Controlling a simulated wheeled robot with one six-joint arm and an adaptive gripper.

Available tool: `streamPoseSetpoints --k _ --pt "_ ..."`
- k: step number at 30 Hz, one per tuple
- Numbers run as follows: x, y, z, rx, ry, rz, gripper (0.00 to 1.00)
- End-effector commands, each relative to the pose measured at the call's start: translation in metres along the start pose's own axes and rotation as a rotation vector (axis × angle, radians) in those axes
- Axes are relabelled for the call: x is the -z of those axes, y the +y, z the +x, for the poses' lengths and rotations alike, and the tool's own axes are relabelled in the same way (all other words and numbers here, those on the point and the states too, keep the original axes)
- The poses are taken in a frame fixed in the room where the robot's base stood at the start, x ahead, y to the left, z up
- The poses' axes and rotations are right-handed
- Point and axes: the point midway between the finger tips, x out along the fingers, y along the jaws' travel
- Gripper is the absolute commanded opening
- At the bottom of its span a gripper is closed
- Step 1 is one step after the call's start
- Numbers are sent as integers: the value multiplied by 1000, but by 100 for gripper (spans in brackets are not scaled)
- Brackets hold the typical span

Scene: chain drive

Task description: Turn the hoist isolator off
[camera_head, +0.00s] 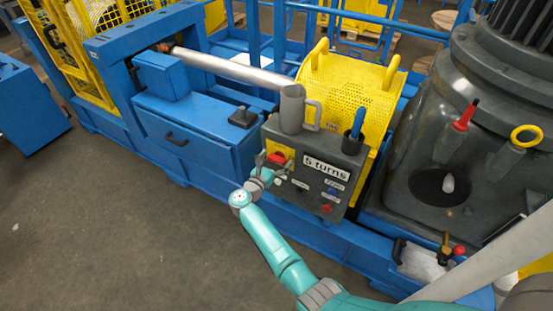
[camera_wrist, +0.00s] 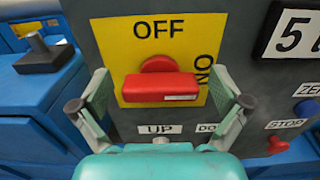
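The hoist isolator's red handle (camera_wrist: 160,89) sits on a yellow plate (camera_wrist: 190,28) marked OFF at the top and ON at the right. The handle lies level in the wrist view, with a white mark at its right end, on the ON side. In the head view the isolator (camera_head: 279,157) is on the front of the dark grey control box (camera_head: 335,163). My gripper (camera_wrist: 160,100) is open, one finger on each side of the handle, with small gaps seen at both ends. It also shows in the head view (camera_head: 267,173), close in front of the isolator.
Below the plate are UP and DO... labels (camera_wrist: 160,128). To the right are a "5 turns" sign (camera_head: 326,168), a blue button (camera_wrist: 306,108) and a red stop button (camera_wrist: 278,145). A grey mug (camera_head: 292,108) and a dark holder (camera_head: 352,143) stand on the box.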

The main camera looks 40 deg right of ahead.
Motion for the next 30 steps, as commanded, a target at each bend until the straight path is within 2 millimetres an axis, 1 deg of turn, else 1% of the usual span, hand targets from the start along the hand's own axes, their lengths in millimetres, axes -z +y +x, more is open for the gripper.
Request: streamPoseSetpoints --k 1,7,14,20,26,30 --pt "0 0 0 0 0 0 90" --pt "0 0 0 0 0 0 40" --pt "0 0 0 0 0 -7 40" --pt "0 0 0 0 0 -62 40" --pt "0 2 0 0 0 -192 40" --pt "0 3 0 0 0 -316 40"
